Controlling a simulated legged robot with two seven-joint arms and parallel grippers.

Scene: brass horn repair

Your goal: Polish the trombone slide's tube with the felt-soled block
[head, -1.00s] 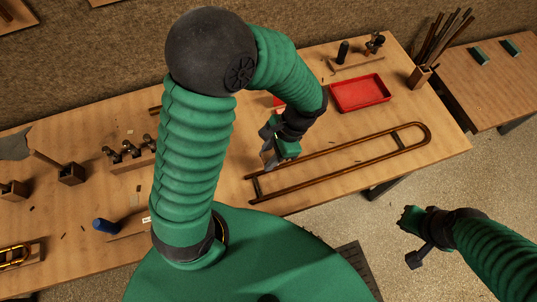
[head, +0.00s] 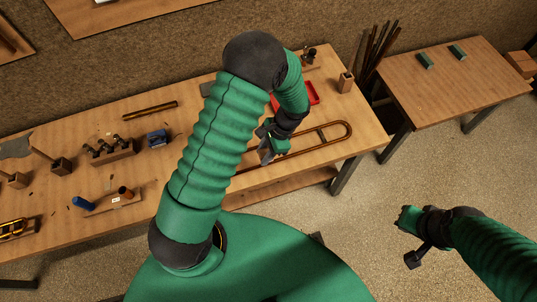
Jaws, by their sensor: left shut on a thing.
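The trombone slide (head: 311,148), a long brass U of tube, lies on the workbench with its curved end to the right. Its left end is partly hidden behind my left arm. My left gripper (head: 267,149) points down over the left part of the slide, by the far tube. It is shut on a small block, mostly hidden by the fingers; I cannot tell whether the felt sole touches the tube. My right gripper (head: 408,238) hangs over the floor at the right, away from the bench; its jaws are unclear.
A red tray (head: 313,93) is partly hidden beyond my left arm. A wooden holder (head: 346,82) stands at the bench's right corner. A blue object (head: 157,138), a blue-handled tool (head: 83,203) and a brass tube (head: 150,109) lie left. A second table (head: 450,85) stands right.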

